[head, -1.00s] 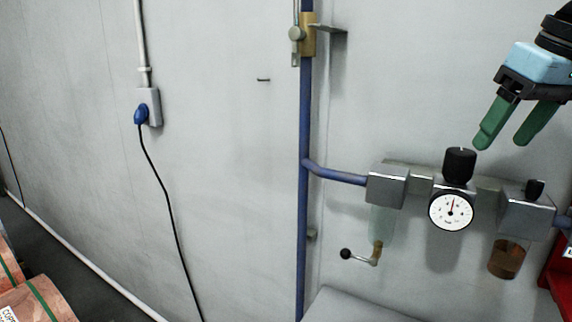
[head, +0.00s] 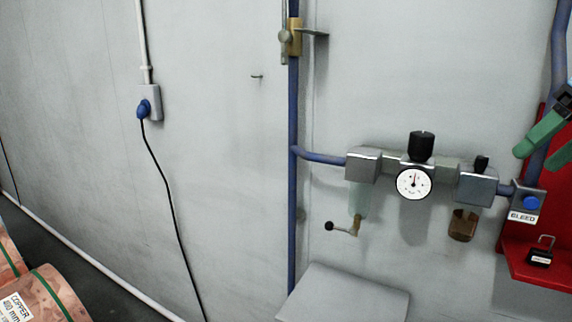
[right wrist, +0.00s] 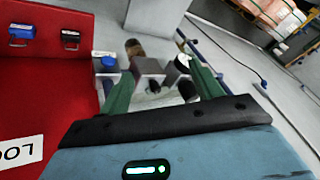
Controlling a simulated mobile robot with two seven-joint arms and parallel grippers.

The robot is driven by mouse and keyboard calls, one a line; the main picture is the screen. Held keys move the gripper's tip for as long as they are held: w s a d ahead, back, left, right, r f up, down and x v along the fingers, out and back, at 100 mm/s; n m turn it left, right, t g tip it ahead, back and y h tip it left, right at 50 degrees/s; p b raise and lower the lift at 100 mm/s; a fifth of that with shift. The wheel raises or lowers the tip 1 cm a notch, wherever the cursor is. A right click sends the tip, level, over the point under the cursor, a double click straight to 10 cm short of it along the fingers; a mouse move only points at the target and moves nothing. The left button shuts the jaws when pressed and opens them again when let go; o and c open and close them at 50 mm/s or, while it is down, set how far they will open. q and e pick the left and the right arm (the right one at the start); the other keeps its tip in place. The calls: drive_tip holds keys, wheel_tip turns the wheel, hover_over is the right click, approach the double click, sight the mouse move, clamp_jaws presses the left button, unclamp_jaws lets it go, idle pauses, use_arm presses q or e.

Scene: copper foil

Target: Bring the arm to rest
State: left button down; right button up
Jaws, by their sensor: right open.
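My right gripper (head: 533,158) shows at the right edge of the head view, with two green fingers spread apart and nothing between them. Most of its body is cut off by the frame. It is in front of the wall, near the blue pipe and the red panel. In the right wrist view the same gripper (right wrist: 158,72) shows its green fingers apart, with the pipe fittings seen beyond them. I cannot tell how far the fingers are from the fittings. My left gripper is not in view.
A regulator with a round gauge (head: 413,183) and black knob (head: 421,146) is on the wall. Right of it are a blue bleed button (head: 531,203) and a red panel (head: 540,272) with a black padlock (head: 539,257). Copper rolls (head: 50,295) lie lower left.

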drive_tip(key=s+d+f+m+t+y, duration=0.2)
drive_tip(key=s+d+f+m+y, duration=0.2)
drive_tip(key=d+f, duration=0.55)
drive_tip(key=s+d+f+m+t+y, duration=0.3)
drive_tip(key=s+d+f+y, duration=0.15)
drive_tip(key=f, duration=0.95)
drive_tip(key=s+a+f+m+g+h, duration=0.1)
drive_tip(key=s+a+f+h, duration=0.1)
drive_tip(key=f, duration=0.9)
drive_tip(key=s+a+f+g+h, duration=0.1)
drive_tip(key=s+a+f+h, duration=0.15)
drive_tip(key=f, duration=0.85)
drive_tip(key=s+a+f+m+g+h, duration=0.1)
drive_tip(key=a+f+h, duration=0.15)
drive_tip(key=f, duration=0.85)
drive_tip(key=s+a+f+n+h, duration=0.5)
drive_tip(key=s+a+f+n, duration=0.35)
drive_tip(key=f+n, duration=0.2)
drive_tip(key=s+a+r+t, duration=0.1)
drive_tip(key=s+a, duration=0.1)
drive_tip(key=a, duration=0.6)
drive_tip(key=s+a+r+t+y, duration=0.1)
drive_tip(key=s+a, duration=0.1)
drive_tip(key=a, duration=0.7)
